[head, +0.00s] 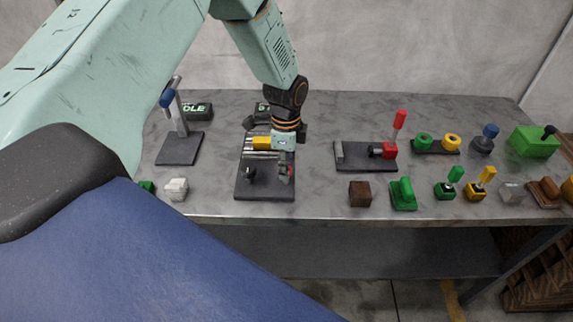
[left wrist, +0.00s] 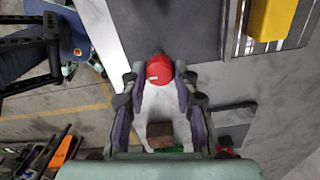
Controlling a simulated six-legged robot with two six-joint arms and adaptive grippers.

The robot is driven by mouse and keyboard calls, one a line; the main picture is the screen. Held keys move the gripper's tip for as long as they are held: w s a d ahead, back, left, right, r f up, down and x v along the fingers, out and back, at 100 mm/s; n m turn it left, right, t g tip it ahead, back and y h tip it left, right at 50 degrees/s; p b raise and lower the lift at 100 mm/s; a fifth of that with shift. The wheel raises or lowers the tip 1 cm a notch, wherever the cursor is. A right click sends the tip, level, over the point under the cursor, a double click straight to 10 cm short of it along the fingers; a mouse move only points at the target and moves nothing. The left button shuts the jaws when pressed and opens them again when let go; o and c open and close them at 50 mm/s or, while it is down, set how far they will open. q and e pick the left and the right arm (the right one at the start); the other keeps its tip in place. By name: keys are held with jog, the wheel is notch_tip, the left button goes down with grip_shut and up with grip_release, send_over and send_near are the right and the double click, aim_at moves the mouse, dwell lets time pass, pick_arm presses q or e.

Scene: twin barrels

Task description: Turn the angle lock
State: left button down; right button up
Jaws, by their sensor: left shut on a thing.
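A dark device plate (head: 258,187) lies on the bench in the head view, with a yellow block (head: 262,143) beside slotted strips. In the left wrist view the plate (left wrist: 190,28) and the yellow block (left wrist: 270,18) are at the top. A red rounded knob (left wrist: 159,70) sits at the plate's edge there; I cannot tell for sure that it is the angle lock. My left gripper (head: 286,171) reaches down at the plate's right side. In the left wrist view the left gripper (left wrist: 160,82) is shut on the red knob. My right gripper is not in view.
A stand with a blue-topped lever (head: 178,148) is left of the plate. A red-handled lever device (head: 367,157) stands to the right. A brown cube (head: 360,193), a green block (head: 403,193) and several other small fixtures line the bench (head: 310,205) to its right end.

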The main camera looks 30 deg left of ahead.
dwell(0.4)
pick_arm(q)
jog(key=c, duration=1.4)
grip_release()
jog(key=o, duration=0.4)
jog(key=shift+s+a, duration=0.1)
jog(key=shift+a, duration=0.05)
jog(key=shift+r, duration=0.3)
notch_tip(320, 180, up, 12)
jog(key=shift+f, duration=0.25)
jog(key=shift+f, duration=0.15)
